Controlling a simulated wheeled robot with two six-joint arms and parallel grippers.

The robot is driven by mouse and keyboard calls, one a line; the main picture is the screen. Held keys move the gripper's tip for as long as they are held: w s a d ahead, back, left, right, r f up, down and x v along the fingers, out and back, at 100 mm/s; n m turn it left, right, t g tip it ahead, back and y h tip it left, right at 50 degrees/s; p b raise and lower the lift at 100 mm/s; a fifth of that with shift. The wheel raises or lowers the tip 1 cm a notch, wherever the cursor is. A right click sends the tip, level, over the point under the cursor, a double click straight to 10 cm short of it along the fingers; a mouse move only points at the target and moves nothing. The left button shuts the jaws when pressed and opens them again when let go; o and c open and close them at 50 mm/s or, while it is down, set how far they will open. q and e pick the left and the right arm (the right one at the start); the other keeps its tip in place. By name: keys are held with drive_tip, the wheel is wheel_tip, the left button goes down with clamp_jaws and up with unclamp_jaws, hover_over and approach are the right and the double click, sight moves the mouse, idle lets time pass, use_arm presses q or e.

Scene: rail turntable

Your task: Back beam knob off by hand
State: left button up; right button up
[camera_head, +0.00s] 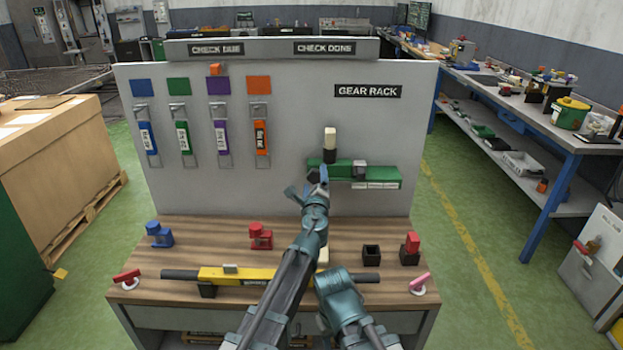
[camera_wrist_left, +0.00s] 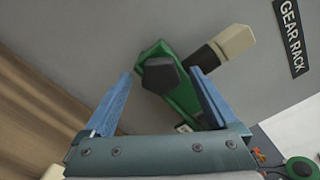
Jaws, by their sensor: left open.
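The green back beam (camera_head: 385,174) is mounted on the grey panel below the GEAR RACK sign. A cream-tipped dark post (camera_head: 330,137) stands up at its left part; the post also shows in the left wrist view (camera_wrist_left: 235,41). A dark faceted knob (camera_wrist_left: 163,75) sticks out from the beam in the left wrist view. My left gripper (camera_head: 308,190) is open in front of the beam's left end. In its wrist view the knob lies between and beyond the two blue fingertips, with gaps on both sides. My right arm shows low in the head view, its fingers unclear.
A yellow beam (camera_head: 212,274) with dark ends lies across the wooden bench (camera_head: 205,240). Blue (camera_head: 159,236) and red (camera_head: 260,237) pieces and dark holders (camera_head: 371,254) stand on the bench. Coloured tags hang on the panel's left. The space before the panel's right side is clear.

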use_arm(q)
drive_tip(key=shift+w, duration=0.25)
drive_tip(key=shift+c, duration=0.2)
drive_tip(key=c, duration=1.3)
drive_tip(key=shift+n, duration=0.3)
